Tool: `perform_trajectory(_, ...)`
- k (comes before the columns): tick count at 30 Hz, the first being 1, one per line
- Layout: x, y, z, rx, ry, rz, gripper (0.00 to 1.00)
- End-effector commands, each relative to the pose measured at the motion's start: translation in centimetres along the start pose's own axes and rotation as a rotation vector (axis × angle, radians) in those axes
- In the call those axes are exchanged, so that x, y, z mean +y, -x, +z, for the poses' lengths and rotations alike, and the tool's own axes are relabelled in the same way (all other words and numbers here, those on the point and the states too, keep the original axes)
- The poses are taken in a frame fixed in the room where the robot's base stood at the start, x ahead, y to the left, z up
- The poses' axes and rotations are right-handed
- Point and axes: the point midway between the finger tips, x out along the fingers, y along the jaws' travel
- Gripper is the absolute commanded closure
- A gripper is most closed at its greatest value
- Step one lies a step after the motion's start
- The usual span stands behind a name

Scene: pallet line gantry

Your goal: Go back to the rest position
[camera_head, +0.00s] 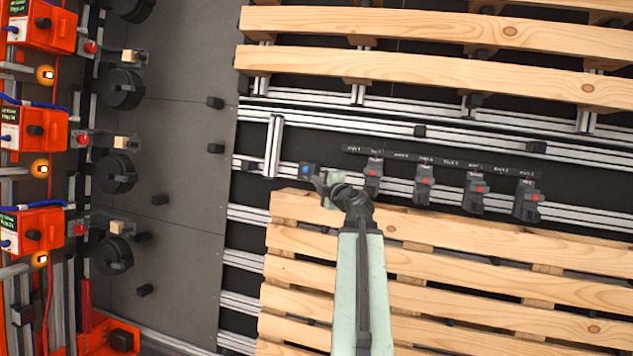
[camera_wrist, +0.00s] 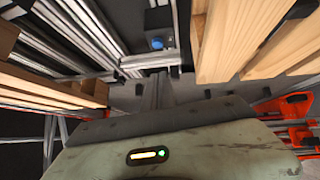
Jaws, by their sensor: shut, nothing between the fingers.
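My gripper (camera_head: 322,181) is at the end of my pale green arm, near the middle of the head view. Its fingers are shut with nothing between them. They point left toward a small dark box with a blue button (camera_head: 306,169) on the rail. The fingertips look close to the box; I cannot tell whether they touch it. In the wrist view the blue button (camera_wrist: 157,43) shows ahead of my shut gripper (camera_wrist: 157,88), with a visible gap in the picture between them.
Several dark units with red buttons (camera_head: 424,182) stand in a row on the rail right of my gripper. Wooden pallet slats (camera_head: 430,262) lie below, and more slats (camera_head: 430,68) above. Orange control boxes (camera_head: 38,128) line the left side. The grey floor panel (camera_head: 180,130) is mostly open.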

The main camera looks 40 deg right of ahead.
Motion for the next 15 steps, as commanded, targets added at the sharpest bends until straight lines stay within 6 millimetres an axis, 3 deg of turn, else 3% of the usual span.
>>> perform_trajectory(11,0.0,-0.1,-0.1,0.002,0.0,-0.001,1.0)
perform_trajectory(14,-0.7,-1.0,-2.2,0.032,0.008,-0.009,1.0)
perform_trajectory(15,-1.3,-1.8,-4.1,0.058,0.015,-0.016,1.0)
